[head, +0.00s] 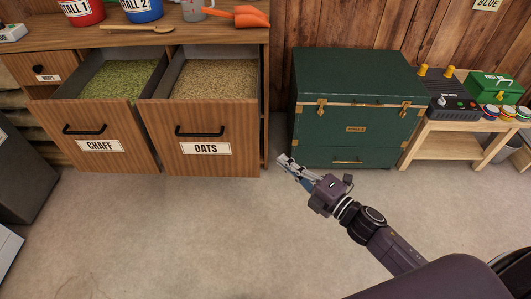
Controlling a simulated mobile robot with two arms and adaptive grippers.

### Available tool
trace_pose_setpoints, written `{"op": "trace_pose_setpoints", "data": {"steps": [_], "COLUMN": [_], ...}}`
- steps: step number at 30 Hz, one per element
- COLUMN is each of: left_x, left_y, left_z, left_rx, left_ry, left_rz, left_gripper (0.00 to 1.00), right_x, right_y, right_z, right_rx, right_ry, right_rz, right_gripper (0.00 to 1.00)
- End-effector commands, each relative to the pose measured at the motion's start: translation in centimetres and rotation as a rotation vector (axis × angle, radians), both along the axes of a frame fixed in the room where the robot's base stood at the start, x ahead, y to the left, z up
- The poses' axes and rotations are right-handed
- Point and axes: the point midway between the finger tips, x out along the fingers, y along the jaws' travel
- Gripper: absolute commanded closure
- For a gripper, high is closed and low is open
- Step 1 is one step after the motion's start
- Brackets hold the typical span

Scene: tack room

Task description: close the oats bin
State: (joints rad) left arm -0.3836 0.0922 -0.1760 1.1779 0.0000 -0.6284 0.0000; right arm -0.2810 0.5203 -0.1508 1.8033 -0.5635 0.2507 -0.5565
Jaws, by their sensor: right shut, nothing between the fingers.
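The oats bin (160,140) is a tilt-out wooden bin with a black handle and a label reading OATS. It is open, tipped forward from the cabinet, and filled with pale brown grain (214,79). The chaff bin (70,125) to its left is also open and holds green feed. My right gripper (285,163) is shut and empty, above the floor to the right of the oats bin and in front of the green trunk. It is apart from the bin. My left gripper is not in view.
A green trunk (348,90) with brass fittings stands right of the cabinet. A low wooden bench (452,137) with a green box is further right. The cabinet top (100,38) holds buckets, a jug, an orange scoop and a wooden spoon. The floor in front is clear.

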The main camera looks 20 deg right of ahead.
Motion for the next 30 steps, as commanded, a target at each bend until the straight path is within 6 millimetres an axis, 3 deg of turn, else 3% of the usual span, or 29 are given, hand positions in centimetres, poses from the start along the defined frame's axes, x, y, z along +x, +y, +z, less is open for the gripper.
{"op": "trace_pose_setpoints", "data": {"steps": [8, 22, 30], "left_x": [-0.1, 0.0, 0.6], "left_y": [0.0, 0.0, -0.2], "left_z": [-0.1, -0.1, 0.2], "left_rx": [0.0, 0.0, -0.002], "left_ry": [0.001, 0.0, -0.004], "left_rz": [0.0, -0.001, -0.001], "left_gripper": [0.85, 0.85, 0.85], "right_x": [1.7, 8.9, 12.0], "right_y": [1.2, 4.9, 3.8], "right_z": [0.7, 0.6, 0.4], "right_rx": [-0.012, -0.011, -0.012], "right_ry": [-0.023, -0.02, -0.018], "right_rz": [0.015, 0.013, 0.013], "right_gripper": [1.0, 1.0, 1.0]}}
